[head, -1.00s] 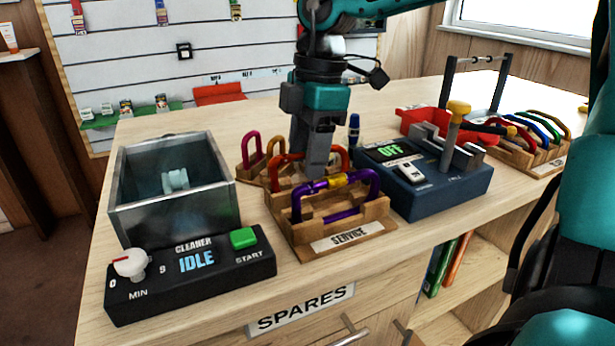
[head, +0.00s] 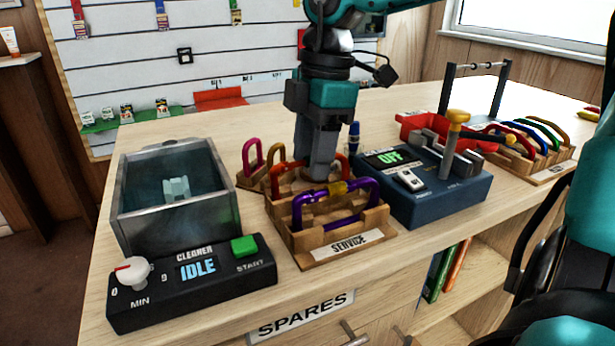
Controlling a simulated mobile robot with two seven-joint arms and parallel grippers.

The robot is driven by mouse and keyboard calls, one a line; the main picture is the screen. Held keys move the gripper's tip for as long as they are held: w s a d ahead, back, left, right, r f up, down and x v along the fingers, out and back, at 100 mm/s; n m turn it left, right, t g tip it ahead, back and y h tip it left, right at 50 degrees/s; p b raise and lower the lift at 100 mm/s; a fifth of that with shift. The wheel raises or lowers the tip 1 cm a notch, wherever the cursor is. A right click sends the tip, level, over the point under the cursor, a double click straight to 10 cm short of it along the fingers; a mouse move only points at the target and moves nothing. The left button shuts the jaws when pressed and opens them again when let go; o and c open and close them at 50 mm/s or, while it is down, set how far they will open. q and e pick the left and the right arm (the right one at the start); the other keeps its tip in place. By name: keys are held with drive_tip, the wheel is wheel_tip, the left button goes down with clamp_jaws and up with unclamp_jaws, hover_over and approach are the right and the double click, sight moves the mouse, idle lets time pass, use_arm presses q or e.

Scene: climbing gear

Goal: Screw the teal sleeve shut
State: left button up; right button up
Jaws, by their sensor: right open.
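No teal sleeve can be made out; my right gripper may hide it. The wooden service rack (head: 345,246) holds a purple carabiner (head: 373,191) at the front, upright, with a yellow sleeve (head: 338,188) on its top bar. Behind it stands an orange-red carabiner (head: 275,172), partly covered by my fingers. My right gripper (head: 319,174) points straight down with its fingertips just behind the purple carabiner's top bar, at the orange-red one. It is open; whether it touches anything I cannot tell. My left gripper is not in view.
Left of the rack are a metal cleaner tank (head: 180,227) and its control box (head: 196,284) reading IDLE. Close on the right is a blue device (head: 440,203) reading OFF. Pink and brown carabiners (head: 252,153) stand behind. More carabiners fill a rack (head: 545,172) far right.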

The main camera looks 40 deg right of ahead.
drive_tip(key=shift+r, duration=0.6)
drive_tip(key=shift+w+d, duration=0.3)
drive_tip(key=shift+w, duration=0.4)
drive_tip(key=shift+f, duration=0.15)
